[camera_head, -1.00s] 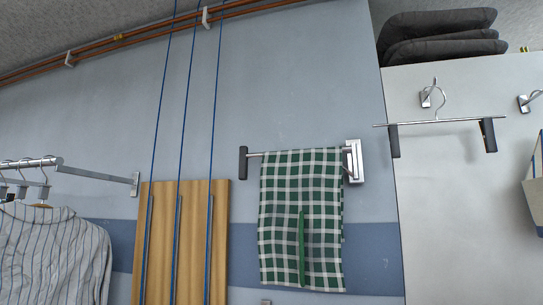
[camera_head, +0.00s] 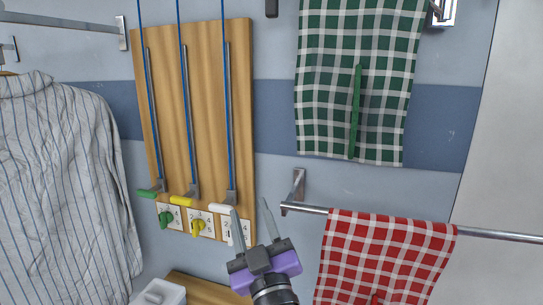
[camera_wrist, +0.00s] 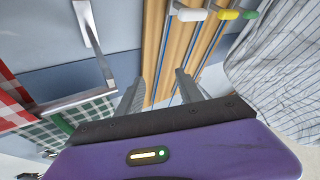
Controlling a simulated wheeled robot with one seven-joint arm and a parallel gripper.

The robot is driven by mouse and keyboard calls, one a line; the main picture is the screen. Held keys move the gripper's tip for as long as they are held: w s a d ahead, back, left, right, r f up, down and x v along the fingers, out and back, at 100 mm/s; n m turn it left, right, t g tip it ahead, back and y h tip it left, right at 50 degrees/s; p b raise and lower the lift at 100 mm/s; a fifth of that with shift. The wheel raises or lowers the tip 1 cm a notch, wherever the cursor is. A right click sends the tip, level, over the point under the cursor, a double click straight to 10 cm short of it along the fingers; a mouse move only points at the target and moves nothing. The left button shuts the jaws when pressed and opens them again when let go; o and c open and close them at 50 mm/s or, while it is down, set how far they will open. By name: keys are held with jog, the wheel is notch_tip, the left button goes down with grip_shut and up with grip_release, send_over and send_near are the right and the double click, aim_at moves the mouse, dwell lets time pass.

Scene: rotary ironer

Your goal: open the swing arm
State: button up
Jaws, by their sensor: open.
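Two wall bars could be the swing arm; I cannot tell which. The upper one, hung with a green checked towel (camera_head: 357,90), shows only its dark end piece (camera_head: 272,8) and metal wall bracket (camera_head: 443,14); the bar between is out of frame. The lower metal bar (camera_head: 500,234) runs right from a wall bracket (camera_head: 298,186) and carries a red checked towel (camera_head: 385,255). My gripper (camera_head: 250,207) is open and empty, left of the lower bracket and in front of the wooden board. In the wrist view its two fingers (camera_wrist: 160,78) are apart with nothing between them.
The wooden board (camera_head: 165,85) carries blue cords with green, yellow (camera_head: 181,201) and white (camera_head: 220,209) handles, above numbered knobs. A striped shirt (camera_head: 55,190) hangs at left. A white box (camera_head: 158,293) is at the bottom. Plain wall lies between the board and the towels.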

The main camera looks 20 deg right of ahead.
jog(key=w+r+m+h+p, duration=0.1)
jog(key=w+r+m+h, duration=0.15)
jog(key=r, duration=0.65)
jog(key=w+r+m+h+p, duration=0.15)
jog(key=w+r+h, duration=0.25)
jog(key=r, duration=0.6)
jog(key=m+g+h, duration=0.4)
jog(key=m+h, duration=0.2)
jog(key=m, duration=0.2)
send_near(272, 18)
notch_tip(272, 18, up, 5)
jog(key=w+d, duration=0.1)
jog(key=w, duration=0.1)
jog(key=shift+p+x, duration=1.9)
jog(key=shift+x, duration=2.05)
jog(key=shift+s+r, duration=0.1)
jog(key=shift+r, duration=0.05)
grip_shut()
